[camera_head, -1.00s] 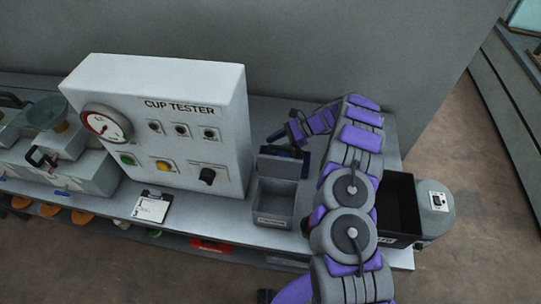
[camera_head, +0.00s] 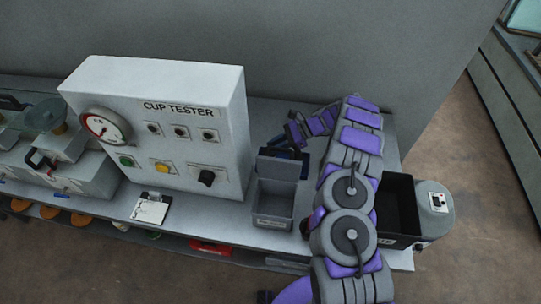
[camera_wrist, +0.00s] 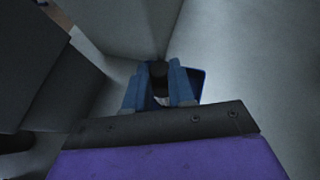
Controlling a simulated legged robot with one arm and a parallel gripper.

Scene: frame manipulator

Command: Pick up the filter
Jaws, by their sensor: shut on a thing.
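My gripper (camera_wrist: 160,88) shows in the wrist view with two blue fingers, shut on a small dark rounded piece (camera_wrist: 158,74), which seems to be part of the filter. The rest of the filter is hidden or too dark to tell. A dark panel with a blue edge (camera_wrist: 198,82) shows just behind the right finger. In the head view my arm reaches over the bench and bends left, and my gripper (camera_head: 284,147) points down behind the raised back of a grey bin. The bin hides its fingertips and what they hold.
The grey bin (camera_head: 274,201) stands in front of my gripper. The white cup tester (camera_head: 215,125) stands close to the left. A black open box (camera_head: 398,210) and a grey round-ended machine (camera_head: 434,209) are right of my arm. A wall rises behind the bench.

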